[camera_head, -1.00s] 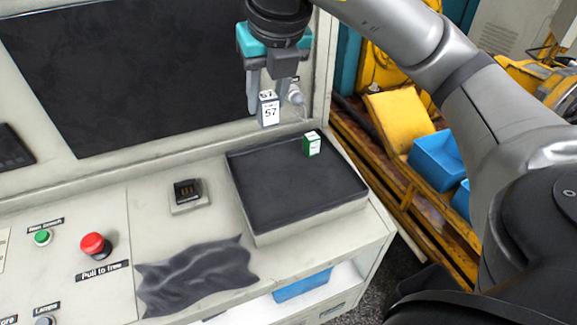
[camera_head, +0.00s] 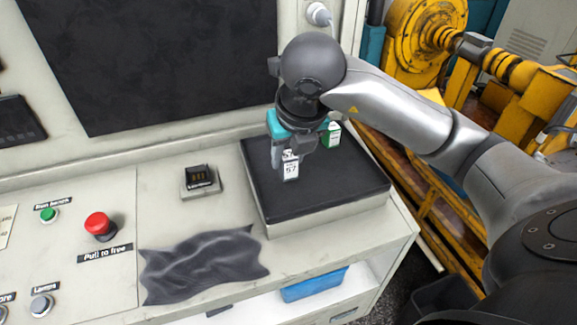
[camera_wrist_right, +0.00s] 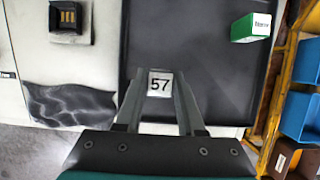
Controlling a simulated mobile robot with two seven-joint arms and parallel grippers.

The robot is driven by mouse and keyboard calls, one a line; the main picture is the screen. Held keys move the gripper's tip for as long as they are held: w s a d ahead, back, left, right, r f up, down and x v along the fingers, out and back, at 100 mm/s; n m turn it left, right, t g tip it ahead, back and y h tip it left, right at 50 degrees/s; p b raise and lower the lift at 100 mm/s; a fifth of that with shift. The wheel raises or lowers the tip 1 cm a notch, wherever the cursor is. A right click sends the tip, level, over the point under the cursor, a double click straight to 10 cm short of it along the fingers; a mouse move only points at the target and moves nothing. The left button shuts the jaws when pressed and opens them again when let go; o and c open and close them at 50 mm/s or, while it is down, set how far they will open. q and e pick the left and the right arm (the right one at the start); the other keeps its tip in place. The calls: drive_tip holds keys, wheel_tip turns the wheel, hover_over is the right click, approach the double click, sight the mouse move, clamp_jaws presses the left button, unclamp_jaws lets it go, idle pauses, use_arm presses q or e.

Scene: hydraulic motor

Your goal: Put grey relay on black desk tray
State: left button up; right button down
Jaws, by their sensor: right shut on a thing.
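The grey relay (camera_head: 291,168), a small pale block labelled 57, is held by my right gripper (camera_head: 288,158). In the right wrist view the relay (camera_wrist_right: 160,84) shows between the two fingertips (camera_wrist_right: 159,92), with the black desk tray (camera_wrist_right: 205,60) below it. The black desk tray (camera_head: 325,192) lies on the right part of the bench. The relay is over the tray's left-middle area; I cannot tell if it touches the surface. My left gripper is not in view.
A green and white relay (camera_head: 332,134) stands at the tray's back; it also shows in the wrist view (camera_wrist_right: 251,27). A socket base (camera_head: 200,180), a crumpled dark cloth (camera_head: 204,264) and a red button (camera_head: 99,225) are left of the tray. The tray's front is clear.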

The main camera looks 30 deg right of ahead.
drive_tip(key=shift+f, duration=1.25)
drive_tip(key=shift+f+b, duration=0.15)
drive_tip(key=shift+b, duration=0.15)
drive_tip(key=c, duration=0.5)
unclamp_jaws()
drive_tip(key=shift+r, duration=0.2)
drive_tip(key=shift+p+v, duration=1.75)
drive_tip(key=shift+v, duration=4.25)
